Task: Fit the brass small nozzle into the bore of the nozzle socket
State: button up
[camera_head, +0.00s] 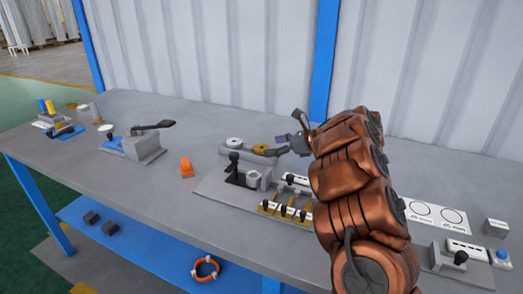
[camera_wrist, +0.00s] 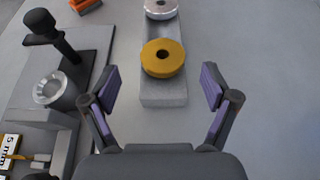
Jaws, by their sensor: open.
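The brass small nozzle (camera_wrist: 163,66) is a round golden disc with a dark central hole. It sits on the near end of a grey block (camera_wrist: 163,94), and also shows in the head view (camera_head: 260,149). My gripper (camera_wrist: 160,88) is open and empty, its purple-padded fingers spread to either side of the block, short of the nozzle and not touching it. In the head view my gripper (camera_head: 282,145) is just right of the nozzle. A grey ring-topped cylinder with an open bore (camera_wrist: 49,90), apparently the nozzle socket, stands left of my gripper and shows in the head view (camera_head: 253,179).
A silver disc (camera_wrist: 160,9) sits at the block's far end. A black-knobbed lever (camera_wrist: 50,35) rises beside the socket on a grey base plate. An orange part (camera_head: 186,166) lies to the left. Labelled fixtures (camera_head: 287,209) line the front. Bare tabletop lies right of the block.

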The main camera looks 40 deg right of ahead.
aim_at(262, 148)
jog(key=x, duration=0.3)
jog(key=shift+w+f, duration=0.1)
jog(key=shift+w, duration=0.1)
jog(key=c, duration=1.5)
